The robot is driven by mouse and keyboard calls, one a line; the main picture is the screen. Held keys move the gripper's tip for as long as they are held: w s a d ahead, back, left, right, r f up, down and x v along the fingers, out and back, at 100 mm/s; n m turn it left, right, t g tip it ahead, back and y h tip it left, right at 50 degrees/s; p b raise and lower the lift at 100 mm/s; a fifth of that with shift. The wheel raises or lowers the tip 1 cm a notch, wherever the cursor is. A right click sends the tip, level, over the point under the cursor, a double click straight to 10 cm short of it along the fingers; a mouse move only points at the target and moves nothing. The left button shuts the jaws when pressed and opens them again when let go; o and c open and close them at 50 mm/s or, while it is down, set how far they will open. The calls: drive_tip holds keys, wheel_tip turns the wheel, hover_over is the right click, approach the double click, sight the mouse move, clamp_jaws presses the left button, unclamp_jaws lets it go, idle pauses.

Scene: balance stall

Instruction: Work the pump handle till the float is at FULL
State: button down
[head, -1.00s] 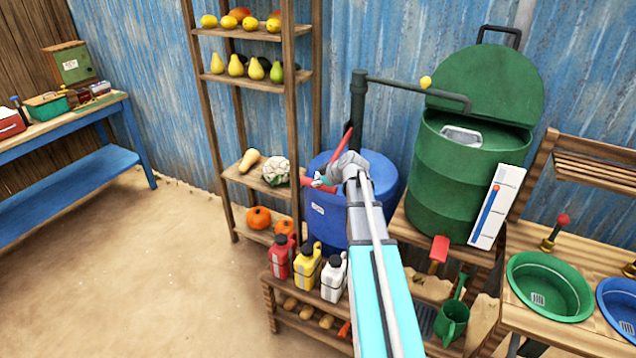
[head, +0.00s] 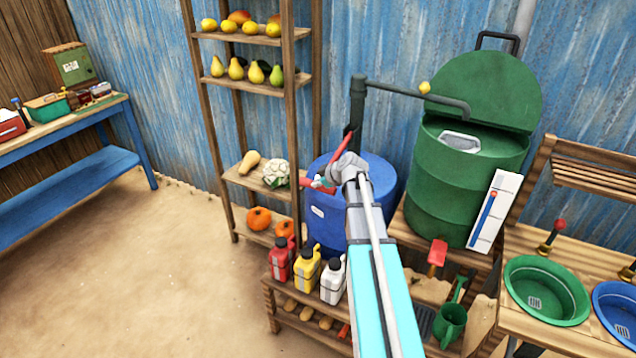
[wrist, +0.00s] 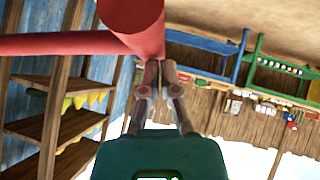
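The pump is a dark green standpipe (head: 357,103) whose spout reaches over the open green barrel (head: 465,195). Its red handle (head: 338,150) slopes down to a red crosspiece beside my gripper (head: 322,183). In the wrist view the red handle (wrist: 60,43) runs in from the left to a thick red grip (wrist: 133,18). My gripper's fingers (wrist: 160,75) are close together and look shut against this grip; their tips are partly hidden by it. The white gauge board (head: 507,186) leans on the barrel with a blue strip (head: 486,216) and a small red mark (head: 494,193) at its upper end.
A blue barrel (head: 325,215) stands under my arm. Bottles (head: 307,272) stand on the low bench in front. A shelf with fruit (head: 250,85) rises to the left. Green (head: 547,290) and blue basins sit at right. The sandy floor at left is clear.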

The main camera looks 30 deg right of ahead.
drive_tip(key=a+p+v, duration=0.1)
drive_tip(key=p+v, duration=0.6)
drive_tip(key=v, duration=0.4)
drive_tip(key=shift+r+p, duration=0.3)
drive_tip(key=shift+r, duration=0.15)
drive_tip(key=shift+w+a, duration=0.1)
drive_tip(key=shift+w, duration=0.05)
idle(1.3)
drive_tip(key=shift+a, duration=0.1)
